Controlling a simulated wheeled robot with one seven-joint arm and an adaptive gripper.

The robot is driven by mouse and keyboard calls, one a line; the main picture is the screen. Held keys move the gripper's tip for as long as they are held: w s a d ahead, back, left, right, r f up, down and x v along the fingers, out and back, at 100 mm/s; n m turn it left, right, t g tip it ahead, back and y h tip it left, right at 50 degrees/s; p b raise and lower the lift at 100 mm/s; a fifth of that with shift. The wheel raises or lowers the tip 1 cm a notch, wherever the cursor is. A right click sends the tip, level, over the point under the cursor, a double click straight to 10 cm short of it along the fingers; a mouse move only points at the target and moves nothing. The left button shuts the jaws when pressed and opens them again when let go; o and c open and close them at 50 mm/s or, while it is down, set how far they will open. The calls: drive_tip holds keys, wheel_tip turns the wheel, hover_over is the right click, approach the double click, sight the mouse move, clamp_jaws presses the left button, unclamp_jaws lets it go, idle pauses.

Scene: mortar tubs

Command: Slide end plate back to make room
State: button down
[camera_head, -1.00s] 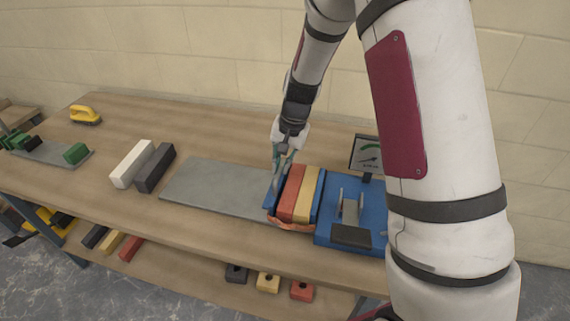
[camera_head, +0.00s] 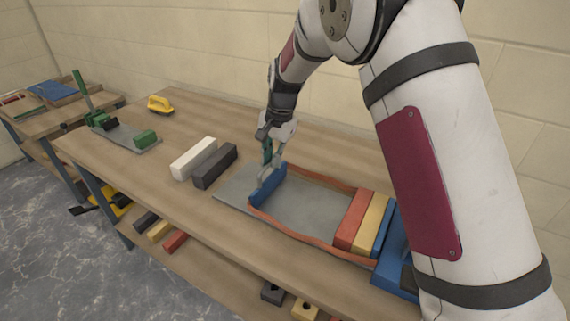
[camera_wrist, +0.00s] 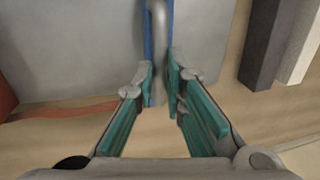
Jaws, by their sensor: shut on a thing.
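The blue end plate (camera_head: 270,190) stands upright on the grey base plate (camera_head: 306,210), near its left end; it shows edge-on in the wrist view (camera_wrist: 149,38). My gripper (camera_head: 267,176) is shut on the grey handle (camera_wrist: 158,30) of the end plate, between the green-padded fingers (camera_wrist: 160,85). A red block (camera_head: 352,220) and a yellow block (camera_head: 371,226) stand side by side at the right, against another blue plate (camera_head: 384,232). A wide bare gap lies between the end plate and the red block. An orange strap (camera_head: 308,238) runs along both sides of this gap.
A white block (camera_head: 193,158) and a dark grey block (camera_head: 214,166) lie just left of the base plate. A yellow-handled tool (camera_head: 160,105) and a green fixture (camera_head: 118,132) sit further left. Several blocks lie on the shelf below. Bench wood is clear behind the base plate.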

drive_tip(key=shift+w+a, duration=0.1)
drive_tip(key=shift+a, duration=0.1)
drive_tip(key=c, duration=1.7)
unclamp_jaws()
drive_tip(key=shift+o, duration=0.2)
wheel_tip(320, 180, up, 12)
drive_tip(key=s+d, duration=0.1)
drive_tip(key=d, duration=0.1)
drive_tip(key=shift+s, duration=0.15)
drive_tip(key=shift+f, duration=0.1)
